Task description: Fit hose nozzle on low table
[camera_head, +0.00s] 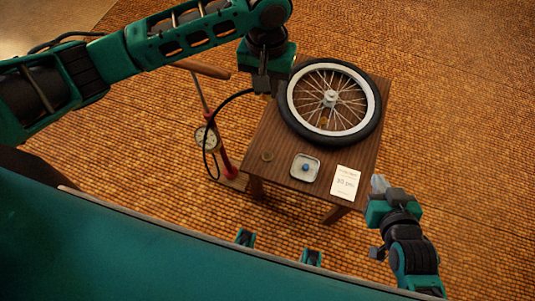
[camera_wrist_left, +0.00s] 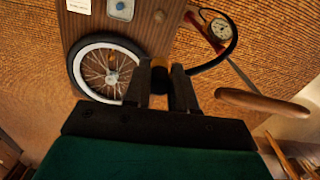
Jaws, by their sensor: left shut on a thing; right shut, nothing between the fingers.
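The low table (camera_head: 252,138) is dark slatted wood. A wheel with a black tyre (camera_head: 330,139) and white rim lies flat on it; it also shows in the left wrist view (camera_wrist_left: 76,64). My left gripper (camera_head: 266,88) is above the table's left edge, left of the wheel. It is shut on the hose nozzle (camera_wrist_left: 178,71), at the end of the black hose (camera_head: 228,101). The fingers hide most of the nozzle, and it appears apart from the wheel. The wheel's valve is not clear. My right gripper (camera_head: 379,186) is shut and empty, right of the table's front corner.
A floor pump with a wooden handle (camera_head: 203,69), a round gauge (camera_head: 207,138) and a red body stands left of the table.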

